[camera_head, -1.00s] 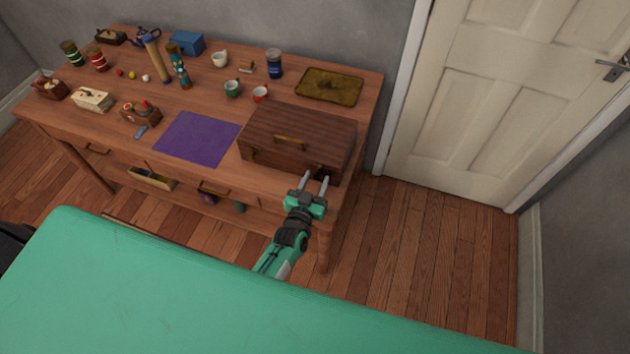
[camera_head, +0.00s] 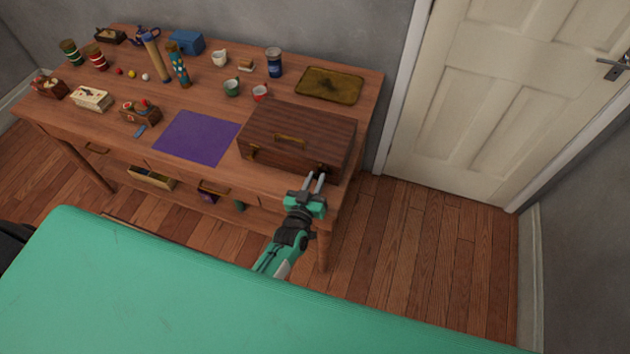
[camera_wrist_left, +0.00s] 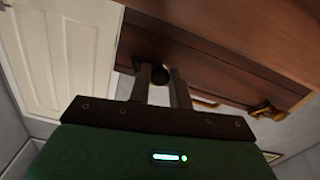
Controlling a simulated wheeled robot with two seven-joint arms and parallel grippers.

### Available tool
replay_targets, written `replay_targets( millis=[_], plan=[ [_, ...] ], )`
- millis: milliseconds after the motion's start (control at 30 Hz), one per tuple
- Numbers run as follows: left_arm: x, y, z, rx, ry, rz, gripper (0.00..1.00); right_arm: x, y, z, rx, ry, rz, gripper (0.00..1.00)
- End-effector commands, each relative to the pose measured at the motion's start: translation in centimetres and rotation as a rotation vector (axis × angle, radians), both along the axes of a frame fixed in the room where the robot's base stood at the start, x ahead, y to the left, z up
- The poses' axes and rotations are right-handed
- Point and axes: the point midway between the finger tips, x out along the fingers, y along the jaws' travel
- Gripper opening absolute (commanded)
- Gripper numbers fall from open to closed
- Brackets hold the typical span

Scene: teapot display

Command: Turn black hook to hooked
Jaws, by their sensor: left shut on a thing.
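A dark brown wooden case (camera_head: 301,130) lies closed near the right end of the table. A gold handle (camera_head: 291,139) is on the case, and a gold hook (camera_head: 251,153) is at the left of its front. The black hook (camera_wrist_left: 160,74) is at the right of the front; it shows as a small dark round shape between my fingers in the left wrist view. My left gripper (camera_head: 316,178) is shut on the black hook at the case's front right corner. The fingers partly hide the hook, so its exact turn cannot be told. My right gripper is not in view.
A purple mat (camera_head: 198,137) lies left of the case. The floor right of the table is clear.

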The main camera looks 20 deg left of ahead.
Motion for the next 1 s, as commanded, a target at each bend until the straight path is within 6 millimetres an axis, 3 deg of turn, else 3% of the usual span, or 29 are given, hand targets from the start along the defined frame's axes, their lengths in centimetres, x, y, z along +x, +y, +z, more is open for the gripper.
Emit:
replay_targets(
  millis=[600,1000],
  plan=[
    [-0.1,0.0,-0.2,-0.573,0.02,0.0,0.0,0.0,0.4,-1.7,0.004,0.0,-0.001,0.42],
    [0.0,-0.1,-0.1,-0.86,0.031,0.001,0.0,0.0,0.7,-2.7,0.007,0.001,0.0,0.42]
  ],
)
